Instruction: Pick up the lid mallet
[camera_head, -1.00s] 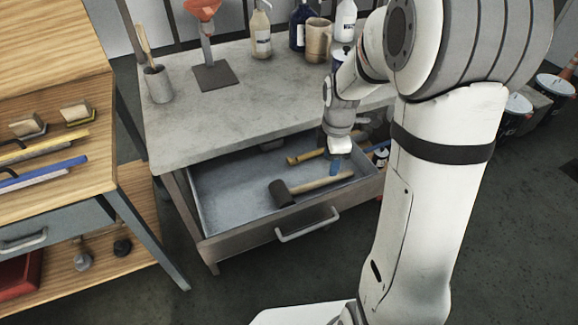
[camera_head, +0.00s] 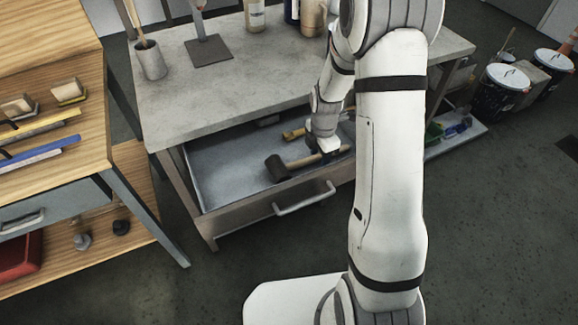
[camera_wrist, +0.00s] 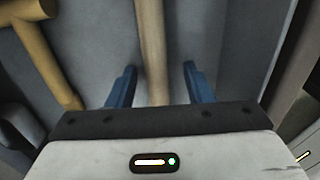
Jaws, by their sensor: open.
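The lid mallet (camera_head: 277,168) lies in the open drawer, with a dark head at left and a pale wooden handle stretching right under my gripper (camera_head: 327,149). In the wrist view the handle (camera_wrist: 151,45) runs between the two blue fingers of my gripper (camera_wrist: 158,80). There is a gap on each side, and the fingers are open. The mallet's head is out of the wrist view. How far the fingertips reach down beside the handle is hard to tell.
The drawer (camera_head: 217,165) sits under a grey worktop (camera_head: 210,95). A yellow tool (camera_head: 293,134) lies behind the mallet; it also shows in the wrist view (camera_wrist: 42,45). The drawer's front has a handle (camera_head: 305,200). A wooden bench (camera_head: 85,150) stands at left.

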